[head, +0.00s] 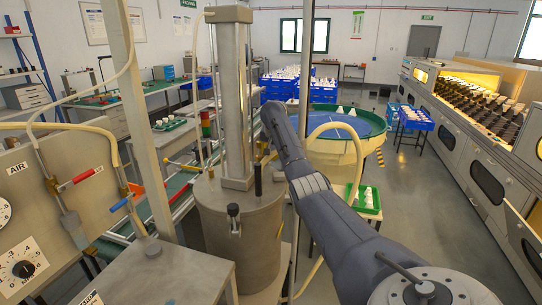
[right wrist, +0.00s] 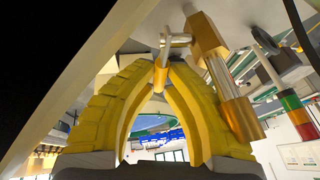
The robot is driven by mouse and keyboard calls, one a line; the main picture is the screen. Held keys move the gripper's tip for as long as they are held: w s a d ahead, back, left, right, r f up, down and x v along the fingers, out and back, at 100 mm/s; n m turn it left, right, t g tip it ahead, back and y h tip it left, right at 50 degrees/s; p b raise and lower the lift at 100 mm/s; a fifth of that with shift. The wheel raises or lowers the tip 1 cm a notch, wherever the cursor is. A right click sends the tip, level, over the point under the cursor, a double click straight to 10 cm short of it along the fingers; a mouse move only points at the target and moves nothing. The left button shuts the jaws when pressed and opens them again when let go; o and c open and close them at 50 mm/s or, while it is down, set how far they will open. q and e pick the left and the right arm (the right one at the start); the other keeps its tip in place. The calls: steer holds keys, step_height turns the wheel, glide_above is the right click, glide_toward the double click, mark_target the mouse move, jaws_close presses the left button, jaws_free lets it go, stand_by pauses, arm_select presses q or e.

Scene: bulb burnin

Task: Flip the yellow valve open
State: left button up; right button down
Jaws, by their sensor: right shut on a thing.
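A yellow valve lever (head: 183,167) shows in the head view, just left of the tall metal column. In the right wrist view, my right gripper (right wrist: 166,62) has its yellow fingers brought together at the tips on the narrow yellow valve handle (right wrist: 160,77). A brass-coloured fitting (right wrist: 210,50) sits close beside the fingertips. In the head view my right arm reaches up from the lower right, and its gripper is mostly hidden behind the column. My left gripper is not in view.
The metal column (head: 233,100) stands on a steel tank (head: 240,225) close to my right arm. A panel with red (head: 88,175) and blue (head: 118,203) levers is at left. A green-rimmed bowl (head: 375,122) and green tray (head: 368,212) are beyond.

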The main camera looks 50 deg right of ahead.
stand_by(0.4)
steer(key=shift+s+a+r+t+h, duration=0.1)
steer(key=shift+r+t+h, duration=0.2)
steer(key=shift+h, duration=0.3)
steer(key=c, duration=1.4)
jaws_free()
steer(key=v, duration=1.1)
steer(key=shift+s+a+r, duration=0.1)
steer(key=shift+a+r, duration=0.15)
steer(key=shift+r, duration=0.1)
